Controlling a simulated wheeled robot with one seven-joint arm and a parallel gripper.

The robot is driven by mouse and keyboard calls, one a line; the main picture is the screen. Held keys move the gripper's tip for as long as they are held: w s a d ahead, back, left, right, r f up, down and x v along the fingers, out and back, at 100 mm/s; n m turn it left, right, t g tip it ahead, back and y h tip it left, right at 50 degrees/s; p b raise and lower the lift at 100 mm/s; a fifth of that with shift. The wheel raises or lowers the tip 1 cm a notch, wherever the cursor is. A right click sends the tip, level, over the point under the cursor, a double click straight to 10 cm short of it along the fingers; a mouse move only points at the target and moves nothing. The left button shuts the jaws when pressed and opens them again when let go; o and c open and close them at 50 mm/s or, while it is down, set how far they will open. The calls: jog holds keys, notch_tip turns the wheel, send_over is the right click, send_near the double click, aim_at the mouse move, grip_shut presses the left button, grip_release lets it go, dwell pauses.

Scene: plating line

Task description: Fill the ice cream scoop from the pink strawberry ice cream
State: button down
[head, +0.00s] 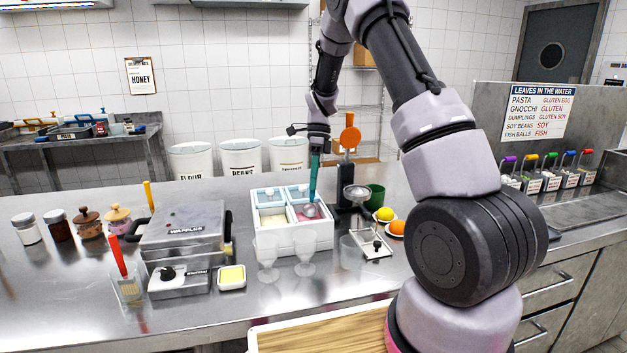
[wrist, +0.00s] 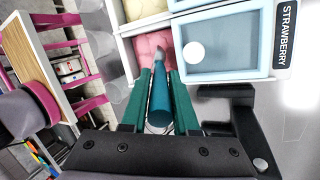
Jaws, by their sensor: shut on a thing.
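My gripper (head: 316,150) is shut on the teal handle of the ice cream scoop (head: 313,180) and points down over the ice cream box (head: 285,239). In the wrist view, the scoop handle (wrist: 159,100) lies between the green fingers of my gripper (wrist: 158,88). The scoop's metal bowl (head: 310,211) is down in the right compartment, at the pink strawberry ice cream (wrist: 150,46). The handle and fingers hide most of the bowl in the wrist view. I cannot tell how much ice cream is in it.
A pale ice cream (head: 272,219) fills the left compartment. Two glass cups (head: 305,250) stand before the box. A waffle iron (head: 185,230) stands to the left.

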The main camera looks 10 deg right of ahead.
jog(key=shift+s+a+f, duration=0.2)
jog(key=shift+s, duration=0.25)
dwell(0.4)
jog(key=shift+s+a+r, duration=0.2)
jog(key=shift+s+a, duration=0.2)
jog(key=shift+s, duration=0.2)
jog(key=shift+s+a, duration=0.1)
jog(key=shift+s, duration=0.05)
dwell(0.3)
jog(key=shift+s+a+f, duration=0.1)
jog(key=shift+s, duration=0.1)
jog(key=shift+w+d+f, duration=0.1)
jog(key=shift+w+d, duration=0.15)
jog(key=shift+w, duration=0.15)
jog(key=shift+w+d, duration=0.4)
jog(key=shift+w, duration=0.3)
dwell(0.3)
jog(key=shift+w+d, duration=0.2)
jog(key=shift+w, duration=0.1)
jog(key=shift+s+a, duration=0.1)
jog(key=shift+s, duration=0.05)
